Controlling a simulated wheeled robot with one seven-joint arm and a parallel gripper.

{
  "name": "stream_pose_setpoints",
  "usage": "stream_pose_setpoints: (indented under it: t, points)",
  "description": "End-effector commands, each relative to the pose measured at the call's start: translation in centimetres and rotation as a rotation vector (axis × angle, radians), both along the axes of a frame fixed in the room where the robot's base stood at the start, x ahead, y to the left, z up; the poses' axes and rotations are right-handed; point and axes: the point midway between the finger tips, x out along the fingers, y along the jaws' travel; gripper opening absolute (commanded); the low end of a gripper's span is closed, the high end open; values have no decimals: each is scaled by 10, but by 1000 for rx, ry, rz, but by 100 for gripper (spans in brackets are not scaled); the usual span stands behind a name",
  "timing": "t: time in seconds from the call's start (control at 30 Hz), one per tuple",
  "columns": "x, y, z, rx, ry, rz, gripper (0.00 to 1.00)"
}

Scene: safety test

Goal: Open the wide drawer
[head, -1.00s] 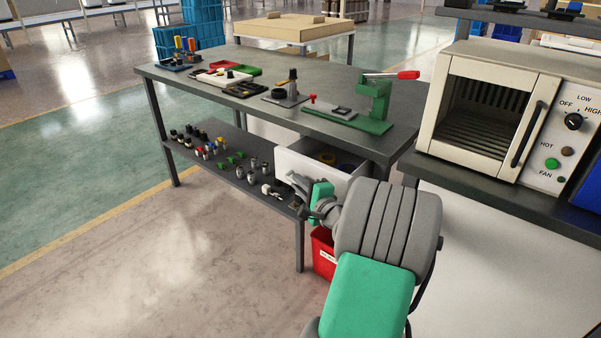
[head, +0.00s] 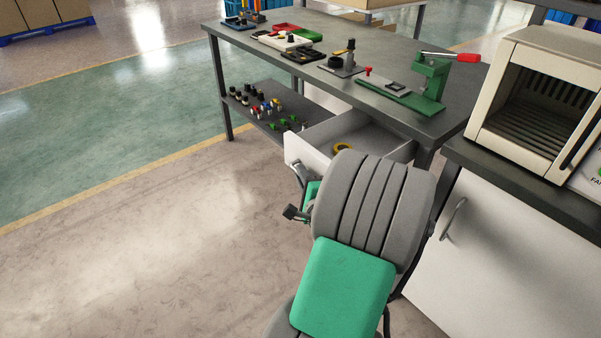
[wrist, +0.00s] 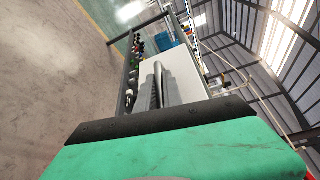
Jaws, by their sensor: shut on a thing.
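The wide white drawer (head: 308,152) is under the right part of the grey workbench. My gripper (head: 299,172) is at the drawer's front, low and partly hidden by my arm. It is shut on the drawer's handle. In the wrist view the white drawer front (wrist: 185,75) lies ahead, with the dark grey handle (wrist: 158,88) between the fingers.
The workbench top (head: 330,45) holds trays, small parts and a green press (head: 425,85). A lower shelf (head: 240,103) holds several small parts left of the drawer. A cream oven (head: 535,95) stands on a white cabinet (head: 470,250) at right. The floor at left is clear.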

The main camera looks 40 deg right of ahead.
Motion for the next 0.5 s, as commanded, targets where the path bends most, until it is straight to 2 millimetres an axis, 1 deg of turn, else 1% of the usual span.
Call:
stream_pose_setpoints:
  t: [0.2,0.23,0.4,0.5]
  points:
    - [0,0,0,0,0,1,0]
    - [0,0,0,0,0,1,12]
    - [1,1,0,0,0,2,26]
    - [1,1,0,0,0,3,32]
